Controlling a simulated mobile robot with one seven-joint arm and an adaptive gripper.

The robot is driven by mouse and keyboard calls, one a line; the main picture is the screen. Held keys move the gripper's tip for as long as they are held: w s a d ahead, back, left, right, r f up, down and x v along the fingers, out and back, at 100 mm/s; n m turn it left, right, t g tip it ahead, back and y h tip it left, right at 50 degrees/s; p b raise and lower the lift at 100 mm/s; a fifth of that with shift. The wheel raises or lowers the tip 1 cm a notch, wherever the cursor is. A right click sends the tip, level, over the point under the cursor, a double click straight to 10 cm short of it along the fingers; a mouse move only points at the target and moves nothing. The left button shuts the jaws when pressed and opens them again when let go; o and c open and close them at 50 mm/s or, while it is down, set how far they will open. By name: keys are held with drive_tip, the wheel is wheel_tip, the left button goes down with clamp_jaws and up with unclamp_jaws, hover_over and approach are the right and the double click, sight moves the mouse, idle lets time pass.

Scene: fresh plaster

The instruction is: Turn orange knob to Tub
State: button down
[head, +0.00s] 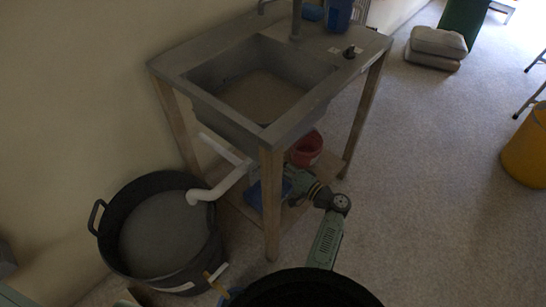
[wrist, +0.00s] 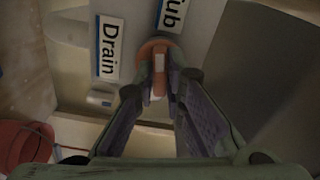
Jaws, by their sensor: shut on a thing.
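In the wrist view the orange knob (wrist: 158,64) shows a round base and a raised grip with a pale stripe along it. My gripper (wrist: 159,82) has its two fingers on either side of that grip and is shut on it. The pale stripe lies roughly up and down in this view. The Tub label (wrist: 171,14) is just above the knob, partly cut off by the frame edge. The Drain label (wrist: 109,48) is to its left. In the head view my gripper (head: 297,189) reaches under the sink; the knob is hidden there.
A grey sink (head: 185,72) stands on wooden legs. A white pipe (head: 222,184) leads to a black tub (head: 205,262) holding grey matter. A red bucket (head: 306,150) is on the lower shelf and shows in the wrist view (wrist: 20,145). Open floor lies to the right.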

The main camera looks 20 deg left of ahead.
drive_tip(key=shift+m, duration=0.3)
drive_tip(key=shift+m, duration=1.1)
drive_tip(key=c, duration=1.6)
unclamp_jaws()
